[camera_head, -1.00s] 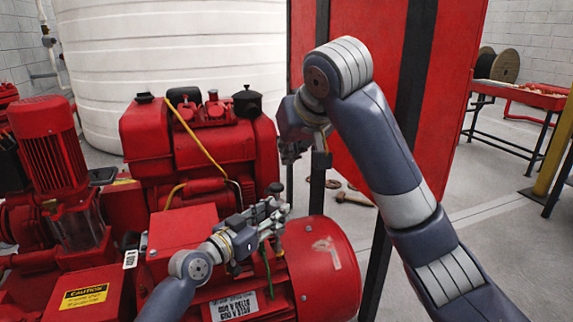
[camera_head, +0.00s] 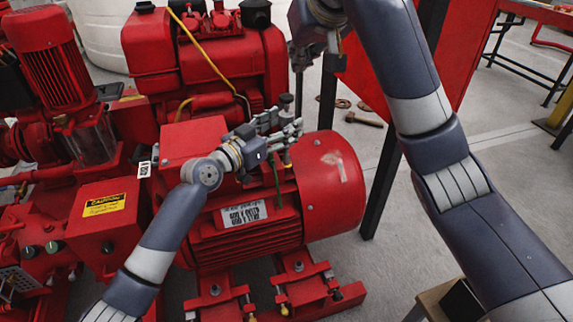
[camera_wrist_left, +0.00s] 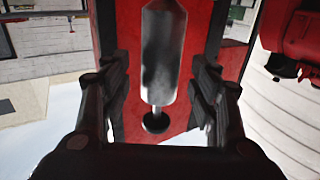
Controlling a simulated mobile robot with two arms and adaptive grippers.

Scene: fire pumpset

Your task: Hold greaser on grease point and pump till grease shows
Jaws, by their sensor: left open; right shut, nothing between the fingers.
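A grey metal cylinder with a black round knob, which looks like the greaser (camera_wrist_left: 160,60), stands between the fingers of my left gripper (camera_wrist_left: 160,105) in the left wrist view. The fingers are open, with a gap on each side of it. In the head view, the left gripper (camera_head: 285,135) is above the red motor, and a dark knob (camera_head: 286,99) rises by its fingertips. My right gripper (camera_head: 300,60) is shut and empty near the top, beside the red panel. I cannot make out the grease point.
The red motor (camera_head: 335,180) lies below my left gripper, with a red engine (camera_head: 210,60) behind it. A red panel (camera_head: 440,60) on dark posts stands at the right. A hammer (camera_head: 364,120) lies on the floor. Open floor is at the right.

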